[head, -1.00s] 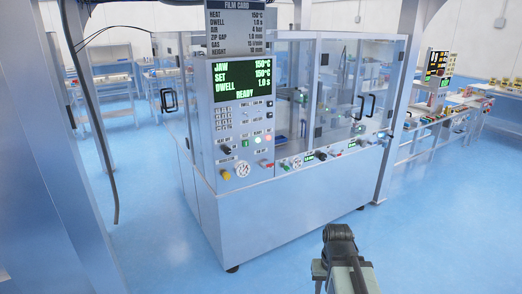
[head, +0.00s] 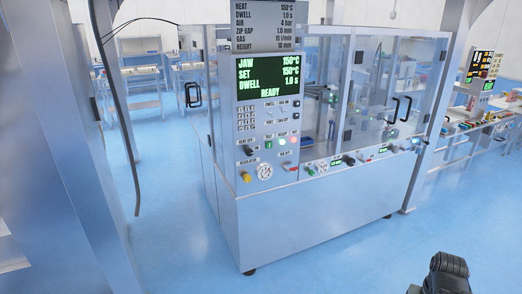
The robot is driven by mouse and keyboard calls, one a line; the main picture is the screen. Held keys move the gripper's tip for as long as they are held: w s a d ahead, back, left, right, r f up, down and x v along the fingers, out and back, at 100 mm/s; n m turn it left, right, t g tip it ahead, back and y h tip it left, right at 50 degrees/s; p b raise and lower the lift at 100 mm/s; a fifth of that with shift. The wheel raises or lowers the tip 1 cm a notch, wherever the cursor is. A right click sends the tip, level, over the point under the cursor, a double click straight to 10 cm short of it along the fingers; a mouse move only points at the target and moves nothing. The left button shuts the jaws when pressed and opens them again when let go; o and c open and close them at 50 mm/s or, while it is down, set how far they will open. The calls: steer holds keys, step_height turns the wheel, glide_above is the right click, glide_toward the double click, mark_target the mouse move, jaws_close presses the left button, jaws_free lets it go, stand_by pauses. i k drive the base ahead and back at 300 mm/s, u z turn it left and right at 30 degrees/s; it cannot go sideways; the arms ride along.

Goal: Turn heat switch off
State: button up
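The heat switch is a small dark knob (head: 249,151) on the lower left of the machine's control panel (head: 255,135), just under a label that appears to read HEAT OFF. Its exact turned position is too small to tell. The green display (head: 269,76) above it reads JAW 150°C, SET 150°C, DWELL 1.0 s and READY. A dark part of my arm (head: 446,272) shows at the bottom right edge, well apart from the panel. My gripper's fingers are not visible.
A yellow knob (head: 246,177) and a round socket plate (head: 265,171) sit below the switch. Lit green and red buttons are to its right. A glass-walled cabinet (head: 385,80) extends right. A metal post (head: 65,150) stands at left. Blue floor (head: 335,265) before the machine is clear.

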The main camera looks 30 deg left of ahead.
mark_target(249, 151)
steer(key=u, duration=0.05)
steer(key=i, duration=1)
steer(key=u, duration=3.05)
steer(key=i, duration=1)
steer(key=z, duration=0.1)
